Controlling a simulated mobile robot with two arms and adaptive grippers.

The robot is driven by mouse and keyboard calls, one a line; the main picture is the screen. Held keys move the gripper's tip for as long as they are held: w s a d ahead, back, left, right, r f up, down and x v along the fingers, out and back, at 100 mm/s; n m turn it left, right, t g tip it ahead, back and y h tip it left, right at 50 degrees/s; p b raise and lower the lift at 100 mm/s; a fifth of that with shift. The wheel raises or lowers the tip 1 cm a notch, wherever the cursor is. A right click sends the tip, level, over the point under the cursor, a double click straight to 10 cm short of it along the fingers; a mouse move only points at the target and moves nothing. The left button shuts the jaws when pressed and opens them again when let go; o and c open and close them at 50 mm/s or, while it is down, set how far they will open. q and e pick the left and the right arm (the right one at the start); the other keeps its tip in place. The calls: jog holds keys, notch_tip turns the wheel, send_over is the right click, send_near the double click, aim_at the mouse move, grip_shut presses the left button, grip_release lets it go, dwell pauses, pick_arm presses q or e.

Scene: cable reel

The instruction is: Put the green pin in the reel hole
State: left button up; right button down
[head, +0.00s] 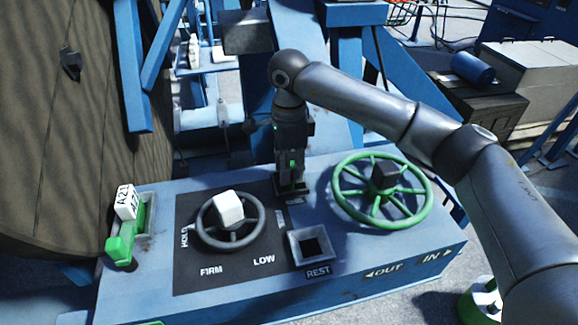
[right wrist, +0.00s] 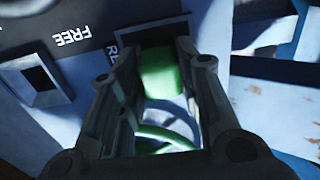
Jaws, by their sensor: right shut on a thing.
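My right gripper (head: 291,186) points down at the back edge of the dark panel, between the two handwheels. In the right wrist view its fingers (right wrist: 158,62) are shut on a green block-like part, which I take as the green pin (right wrist: 162,76). Only a bit of green shows between the fingers in the head view. A partly covered label beginning "RE" lies beside the fingers. Any hole under the gripper is hidden, and I cannot tell whether the pin's lower end is in one. My left gripper is not in view.
A square socket (head: 296,248) marked REST stands in front of the gripper. A dark handwheel (head: 257,234) with a white knob is left, a green handwheel (head: 425,207) right. A green lever (head: 119,249) and large wooden reel (head: 60,130) are farther left.

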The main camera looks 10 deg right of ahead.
jog(key=c, duration=1)
grip_release()
jog(key=shift+o, duration=0.2)
notch_tip(320, 180, up, 12)
